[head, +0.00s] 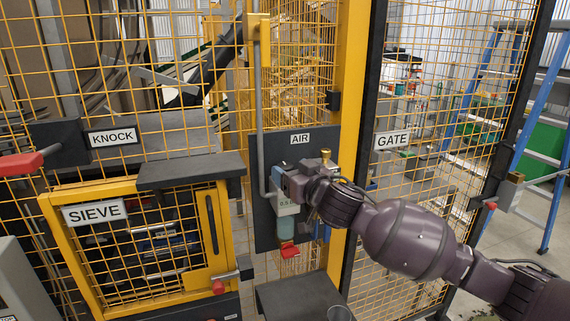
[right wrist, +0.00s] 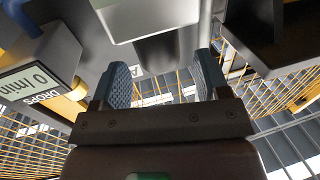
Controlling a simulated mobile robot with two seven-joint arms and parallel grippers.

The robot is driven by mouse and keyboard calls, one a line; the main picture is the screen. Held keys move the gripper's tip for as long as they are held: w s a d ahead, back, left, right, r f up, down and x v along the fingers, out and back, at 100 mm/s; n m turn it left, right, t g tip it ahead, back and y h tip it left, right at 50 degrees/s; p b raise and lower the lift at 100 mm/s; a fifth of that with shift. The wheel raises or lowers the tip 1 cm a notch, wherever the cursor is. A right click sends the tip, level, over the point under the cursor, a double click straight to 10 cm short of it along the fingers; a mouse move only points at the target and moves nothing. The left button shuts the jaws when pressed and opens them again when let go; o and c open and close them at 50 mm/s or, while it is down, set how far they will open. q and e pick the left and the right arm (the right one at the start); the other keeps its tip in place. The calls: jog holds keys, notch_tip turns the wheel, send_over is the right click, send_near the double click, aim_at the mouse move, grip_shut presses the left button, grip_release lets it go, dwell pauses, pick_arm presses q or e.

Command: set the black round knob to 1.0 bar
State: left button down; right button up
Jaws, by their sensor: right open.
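The AIR panel (head: 267,224) is a dark plate on the yellow mesh fence in the head view. A small display (head: 287,207) on it reads about 0.5, its unit partly covered. My right gripper (head: 290,184) is at the upper part of this panel and hides the knob there. In the right wrist view my right gripper (right wrist: 163,66) is open, with a blue ridged pad on each finger. A dark round part, apparently the black knob (right wrist: 158,50), shows under a grey housing (right wrist: 150,17), between and beyond the fingertips. I cannot tell whether they touch it. My left gripper is not in view.
A display box marked DROPS (right wrist: 38,82), reading 0 /min, is close at the left in the right wrist view. In the head view a brass fitting (head: 325,155) stands by my wrist. A yellow post (head: 348,90) and the GATE mesh (head: 415,190) are to the right.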

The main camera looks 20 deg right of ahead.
aim_at(285, 165)
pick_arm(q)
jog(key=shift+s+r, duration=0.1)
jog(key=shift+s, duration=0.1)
pick_arm(e)
jog(key=shift+x, duration=1.65)
jog(key=shift+c, duration=0.2)
jog(key=c, duration=0.9)
jog(key=shift+f+m+h, duration=0.1)
jog(key=shift+m+h, duration=0.2)
jog(key=shift+h, duration=0.2)
